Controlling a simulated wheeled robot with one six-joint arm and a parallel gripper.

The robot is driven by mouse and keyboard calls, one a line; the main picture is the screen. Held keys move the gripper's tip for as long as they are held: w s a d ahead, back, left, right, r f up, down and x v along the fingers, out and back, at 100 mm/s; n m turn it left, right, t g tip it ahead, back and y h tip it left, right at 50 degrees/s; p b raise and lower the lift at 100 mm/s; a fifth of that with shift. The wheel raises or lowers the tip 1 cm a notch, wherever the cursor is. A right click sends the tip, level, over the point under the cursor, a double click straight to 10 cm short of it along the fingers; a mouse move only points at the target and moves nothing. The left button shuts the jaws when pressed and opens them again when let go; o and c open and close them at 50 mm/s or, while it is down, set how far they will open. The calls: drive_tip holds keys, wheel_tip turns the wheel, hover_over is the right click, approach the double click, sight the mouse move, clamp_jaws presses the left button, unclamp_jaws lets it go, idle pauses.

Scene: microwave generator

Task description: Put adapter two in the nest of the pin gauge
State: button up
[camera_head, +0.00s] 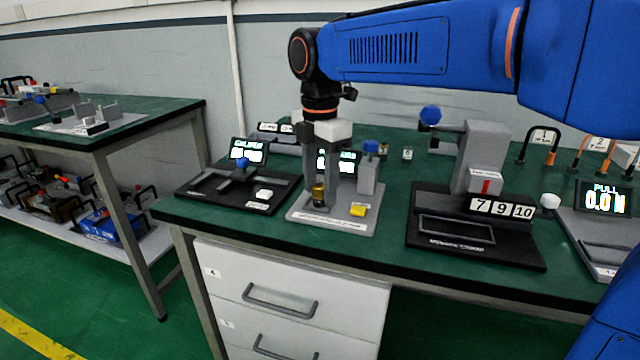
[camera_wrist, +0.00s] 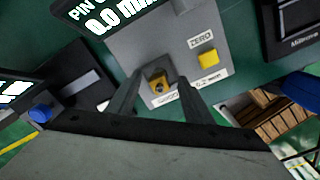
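The pin gauge (camera_head: 298,214) is a light grey plate with a lit display and a post, in the middle of the bench. Its plate also shows in the wrist view (camera_wrist: 142,48), with the display at upper left reading "PIN" and 0.0. A small brass adapter (camera_head: 319,194) stands upright at the nest spot on the plate; its number cannot be read. In the wrist view the adapter (camera_wrist: 160,86) sits between my fingertips, with a narrow gap on each side. My gripper (camera_head: 320,185) points down around it, open. Whether the adapter is fully seated is hidden.
A yellow ZERO button (camera_head: 358,210) is right of the adapter. A grey post with a blue knob (camera_head: 370,147) stands close behind. The black caliper station (camera_head: 205,192) is at left, a black fixture with numbered tiles (camera_head: 480,255) at right, the pull tester (camera_head: 602,200) farther right.

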sight(320, 181)
wheel_tip(320, 181, up, 12)
drive_tip(key=shift+r, duration=0.15)
idle(0.6)
